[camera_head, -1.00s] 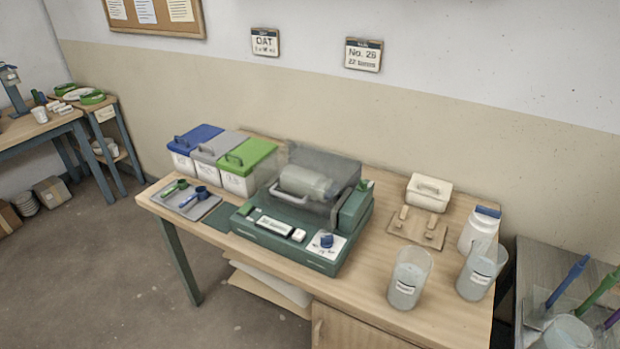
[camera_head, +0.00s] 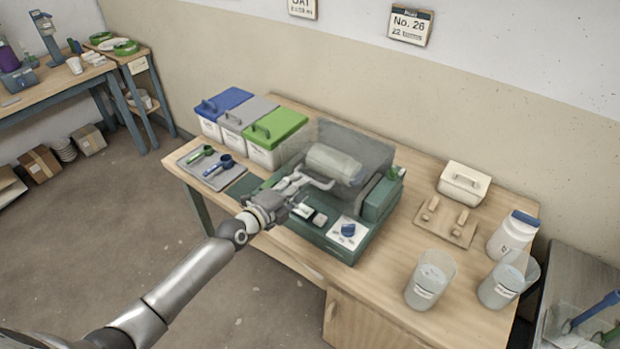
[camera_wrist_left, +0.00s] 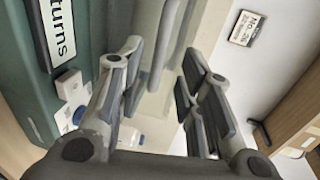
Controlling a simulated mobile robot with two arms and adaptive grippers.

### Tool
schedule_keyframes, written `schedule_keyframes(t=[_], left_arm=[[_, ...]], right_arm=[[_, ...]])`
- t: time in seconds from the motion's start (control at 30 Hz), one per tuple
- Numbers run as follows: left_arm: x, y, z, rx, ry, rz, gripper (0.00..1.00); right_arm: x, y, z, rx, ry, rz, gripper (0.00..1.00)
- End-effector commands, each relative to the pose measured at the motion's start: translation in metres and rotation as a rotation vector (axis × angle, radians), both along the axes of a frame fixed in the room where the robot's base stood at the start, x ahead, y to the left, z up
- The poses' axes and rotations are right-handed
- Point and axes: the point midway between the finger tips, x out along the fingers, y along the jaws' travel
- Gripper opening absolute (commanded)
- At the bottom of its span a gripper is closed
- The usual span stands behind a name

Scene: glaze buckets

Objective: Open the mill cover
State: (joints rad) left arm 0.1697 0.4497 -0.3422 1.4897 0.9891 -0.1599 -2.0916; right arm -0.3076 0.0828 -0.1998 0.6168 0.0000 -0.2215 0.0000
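The green mill (camera_head: 325,235) stands on the wooden table. Its see-through cover (camera_head: 352,150) is down over a pale jar (camera_head: 334,165) lying on its side. The cover's grey handle (camera_head: 318,181) is at the front. My left gripper (camera_head: 297,180) is at the handle's left part, in front of the cover. In the left wrist view my left gripper (camera_wrist_left: 160,62) has its fingers spread, with the grey handle bar (camera_wrist_left: 168,35) showing between and beyond them. I cannot tell whether a finger touches it. My right gripper is not in view.
Blue, grey and green lidded bins (camera_head: 275,133) stand at the back left, with a scoop tray (camera_head: 210,172) in front. To the right are a white lidded box (camera_head: 464,182), a wooden stand (camera_head: 445,222), clear buckets (camera_head: 428,280) and a white jar (camera_head: 511,237).

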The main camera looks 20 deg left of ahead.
Motion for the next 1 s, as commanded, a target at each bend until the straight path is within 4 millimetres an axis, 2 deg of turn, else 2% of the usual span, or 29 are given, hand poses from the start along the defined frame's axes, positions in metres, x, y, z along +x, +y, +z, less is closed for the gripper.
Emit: schedule_keyframes(t=[0.1,0.33,0.5,0.77,1.0], left_arm=[[0.021,-0.007,-0.004,-0.001,-0.002,0.001,0.34],[0.046,-0.017,-0.01,-0.001,-0.002,0.001,0.34],[0.053,-0.019,-0.012,0.0,0.0,0.0,0.34],[0.054,-0.02,-0.012,-0.001,0.0,0.0,0.34],[0.054,-0.019,-0.012,-0.001,0.0,0.001,0.04]], right_arm=[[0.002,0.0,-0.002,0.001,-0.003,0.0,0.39],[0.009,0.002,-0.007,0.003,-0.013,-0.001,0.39],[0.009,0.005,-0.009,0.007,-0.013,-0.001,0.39],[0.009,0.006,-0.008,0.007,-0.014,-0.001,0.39],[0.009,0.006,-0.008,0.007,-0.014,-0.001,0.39]])
